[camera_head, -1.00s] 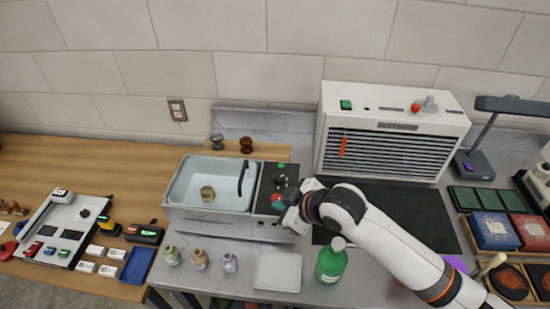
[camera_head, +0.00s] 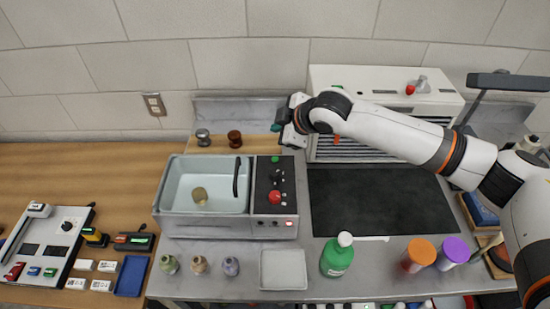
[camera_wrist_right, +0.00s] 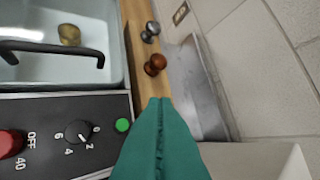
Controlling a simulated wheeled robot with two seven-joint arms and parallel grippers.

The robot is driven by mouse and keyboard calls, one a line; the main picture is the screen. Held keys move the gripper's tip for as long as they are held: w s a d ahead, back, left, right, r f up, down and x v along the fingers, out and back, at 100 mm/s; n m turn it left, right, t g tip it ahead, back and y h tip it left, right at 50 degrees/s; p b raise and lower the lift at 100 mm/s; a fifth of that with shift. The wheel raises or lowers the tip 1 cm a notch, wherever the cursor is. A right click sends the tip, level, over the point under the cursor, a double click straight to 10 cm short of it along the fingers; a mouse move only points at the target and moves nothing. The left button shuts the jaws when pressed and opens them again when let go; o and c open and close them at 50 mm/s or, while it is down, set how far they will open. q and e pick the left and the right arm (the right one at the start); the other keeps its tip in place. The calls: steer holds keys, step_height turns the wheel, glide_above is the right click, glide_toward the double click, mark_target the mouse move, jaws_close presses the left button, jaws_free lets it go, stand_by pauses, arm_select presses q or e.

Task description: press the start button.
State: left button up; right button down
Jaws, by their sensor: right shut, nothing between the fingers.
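A basin unit (camera_head: 163,222) with a black control panel (camera_head: 262,185) on its right side stands in the head view. A small green button (camera_head: 275,159) is at the panel's far end; it also shows in the right wrist view (camera_wrist_right: 122,125), beside a numbered dial (camera_wrist_right: 77,132). A red knob (camera_head: 275,197) is nearer the front. My right gripper (camera_head: 277,127) is shut and empty, with teal fingers, beyond the panel's far end in the picture. In the right wrist view its fingers (camera_wrist_right: 160,105) appear right of the green button, apart from it. My left gripper is not in view.
A white louvred unit (camera_head: 455,95) with another green button (camera_head: 337,88) stands behind my right arm. Two small knobbed stamps (camera_head: 234,138) are behind the basin. A black faucet (camera_head: 236,178) arches over the basin. A green bottle (camera_head: 337,258) stands in front.

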steer(key=b, duration=0.7)
glide_above(275, 159)
steer(key=s, duration=0.1)
steer(key=f, duration=0.7)
steer(key=shift+d, duration=0.4)
steer(key=shift+f, duration=0.85)
steer(key=shift+f, duration=0.1)
steer(key=shift+f, duration=0.3)
